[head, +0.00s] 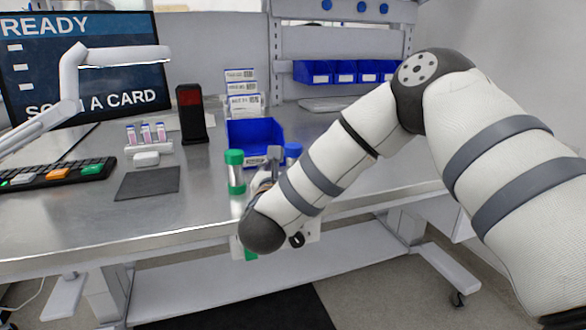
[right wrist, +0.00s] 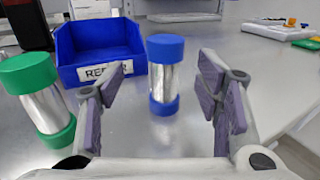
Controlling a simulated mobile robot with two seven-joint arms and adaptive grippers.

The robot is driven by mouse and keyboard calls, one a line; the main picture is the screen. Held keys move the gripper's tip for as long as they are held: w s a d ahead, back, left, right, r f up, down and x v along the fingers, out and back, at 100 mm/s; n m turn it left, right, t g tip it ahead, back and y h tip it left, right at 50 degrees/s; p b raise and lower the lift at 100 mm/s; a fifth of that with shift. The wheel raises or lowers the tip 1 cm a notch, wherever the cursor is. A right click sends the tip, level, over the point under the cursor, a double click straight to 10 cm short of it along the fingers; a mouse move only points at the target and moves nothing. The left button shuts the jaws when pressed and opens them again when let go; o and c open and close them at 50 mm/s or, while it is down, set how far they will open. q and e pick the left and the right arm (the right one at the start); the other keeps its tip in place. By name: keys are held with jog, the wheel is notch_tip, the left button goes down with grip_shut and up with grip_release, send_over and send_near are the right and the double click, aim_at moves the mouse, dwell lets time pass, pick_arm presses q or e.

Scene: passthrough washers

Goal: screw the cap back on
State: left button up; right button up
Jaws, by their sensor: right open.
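A metal cylinder with a blue cap and blue base (right wrist: 165,82) stands upright on the bench. Its blue cap (head: 293,150) shows in the head view behind my right arm. A second cylinder with green ends (right wrist: 45,98) stands left of it; it also shows in the head view (head: 236,172). Both caps appear seated on their bodies. My right gripper (right wrist: 164,85) is open and empty. In its wrist view the blue-capped cylinder appears between the fingers, seemingly just beyond the tips, with no visible contact. In the head view my arm mostly hides this gripper. My left gripper is not in view.
A blue labelled bin (right wrist: 98,45) stands behind the cylinders. A red and black post (head: 192,113), a small rack of vials (head: 146,136), a dark mat (head: 148,183) and a keyboard (head: 60,174) occupy the left.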

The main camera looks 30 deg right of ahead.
aim_at(292, 158)
jog(key=shift+w+d, duration=0.1)
jog(key=x, duration=0.5)
jog(key=shift+d, duration=0.35)
jog(key=shift+r, duration=0.1)
jog(key=shift+c, duration=0.6)
grip_shut()
